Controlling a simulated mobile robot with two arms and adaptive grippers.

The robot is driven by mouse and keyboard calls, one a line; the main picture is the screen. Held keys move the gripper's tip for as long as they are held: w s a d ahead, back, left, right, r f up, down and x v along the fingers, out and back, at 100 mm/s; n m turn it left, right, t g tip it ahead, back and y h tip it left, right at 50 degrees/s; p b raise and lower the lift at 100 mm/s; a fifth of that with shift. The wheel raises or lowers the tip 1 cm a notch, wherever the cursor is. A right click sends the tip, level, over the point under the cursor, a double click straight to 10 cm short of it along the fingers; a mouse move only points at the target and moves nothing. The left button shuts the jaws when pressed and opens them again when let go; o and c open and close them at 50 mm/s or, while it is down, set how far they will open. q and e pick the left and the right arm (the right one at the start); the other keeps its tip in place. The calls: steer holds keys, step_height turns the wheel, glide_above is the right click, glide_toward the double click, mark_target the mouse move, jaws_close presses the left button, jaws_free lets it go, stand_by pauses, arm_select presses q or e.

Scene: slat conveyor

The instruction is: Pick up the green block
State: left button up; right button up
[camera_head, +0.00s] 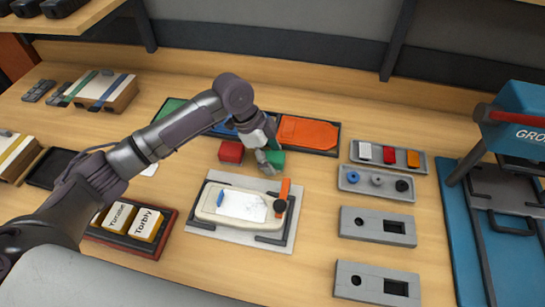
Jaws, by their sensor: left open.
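A green block (277,158) sits on the wooden table near the front edge of a dark tray, partly hidden by my left gripper. My left gripper (267,160) is open and points down at the block, with a finger in front of its left side. I cannot tell whether the fingers touch the block. A red block (231,152) sits just left of the gripper. My right gripper is not in view.
The dark tray behind has green (170,107) and orange (308,133) panels. A grey fixture with a cream tray (207,209) lies in front. Grey part trays (361,173) stand right, beside a blue press (520,115). Labelled boxes (118,217) lie front left.

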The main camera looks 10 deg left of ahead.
arm_select(q)
steer(key=shift+d+f, duration=0.15)
steer(key=shift+f, duration=0.3)
steer(key=shift+c, duration=0.4)
steer(key=c, duration=1.2)
steer(key=shift+o, duration=0.2)
steer(key=shift+r, duration=0.1)
steer(key=shift+r, duration=0.1)
